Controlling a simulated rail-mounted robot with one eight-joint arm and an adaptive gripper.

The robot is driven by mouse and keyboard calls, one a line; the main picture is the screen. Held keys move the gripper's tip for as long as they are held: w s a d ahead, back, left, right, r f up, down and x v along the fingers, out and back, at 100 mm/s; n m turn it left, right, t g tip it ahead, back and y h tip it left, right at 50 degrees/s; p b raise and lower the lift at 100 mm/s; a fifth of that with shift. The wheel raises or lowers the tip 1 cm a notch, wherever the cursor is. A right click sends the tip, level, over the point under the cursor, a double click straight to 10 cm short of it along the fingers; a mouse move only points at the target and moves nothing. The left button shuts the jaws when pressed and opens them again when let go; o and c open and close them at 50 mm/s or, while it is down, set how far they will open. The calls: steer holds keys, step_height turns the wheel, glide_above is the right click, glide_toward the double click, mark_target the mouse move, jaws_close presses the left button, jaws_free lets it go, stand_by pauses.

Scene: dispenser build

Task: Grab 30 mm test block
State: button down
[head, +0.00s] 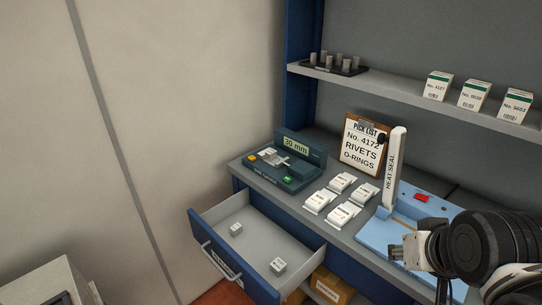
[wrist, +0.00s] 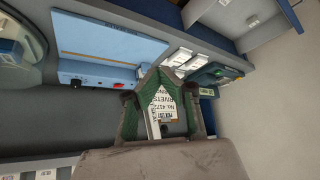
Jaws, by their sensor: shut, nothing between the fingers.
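Two small light-grey blocks with dark labels sit in the open drawer (head: 215,222): a left block (head: 236,229) near the front and a right block (head: 279,266). Their labels are too small to read, so I cannot tell which is 30 mm. A teal gauge (head: 313,156) on the counter reads "30 mm" and has a metal piece on its top. In the wrist view, my gripper (wrist: 158,71) has green-sided fingers closed at the tips, with nothing held. It is over by the heat sealer, to the right of the drawer and apart from the blocks.
The blue heat sealer (head: 395,232) has an upright white lever (head: 394,170). Several white packets (head: 343,182) lie between it and the gauge. A pick list clipboard (head: 362,148) stands behind. The shelf (head: 400,92) above holds boxes and a peg rack (head: 334,66). The drawer is open above.

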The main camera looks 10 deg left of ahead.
steer(key=c, duration=1.2)
jaws_free()
steer(key=shift+o, duration=0.2)
